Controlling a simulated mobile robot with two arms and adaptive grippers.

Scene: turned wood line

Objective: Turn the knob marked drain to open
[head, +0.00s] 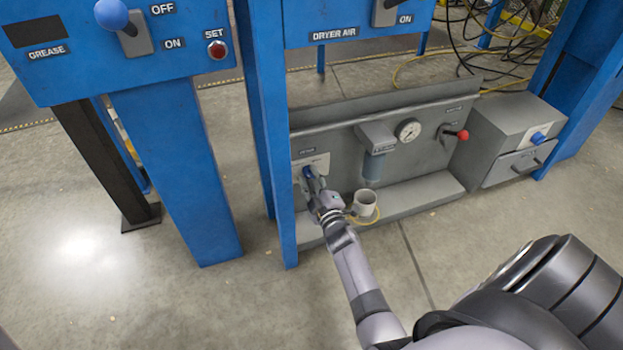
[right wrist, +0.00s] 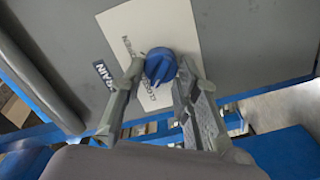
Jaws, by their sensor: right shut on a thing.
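The blue drain knob (right wrist: 160,66) sits on a white plate (right wrist: 135,30) on a grey panel in the right wrist view. A blue label reading DRAIN (right wrist: 105,85) is beside the plate. My right gripper (right wrist: 161,72) has one finger on each side of the knob and is shut on it. Small lettering on the plate is partly covered by the fingers. In the head view my right gripper (head: 312,180) reaches the plate at the left end of the low grey panel, and the knob there is mostly hidden. My left gripper is not in view.
A filter bowl (head: 374,165), a gauge (head: 409,129) and a red-tipped lever (head: 462,135) are on the panel right of my gripper. A white cup (head: 365,205) stands on the ledge close to my right arm. A blue post (head: 265,130) rises just left.

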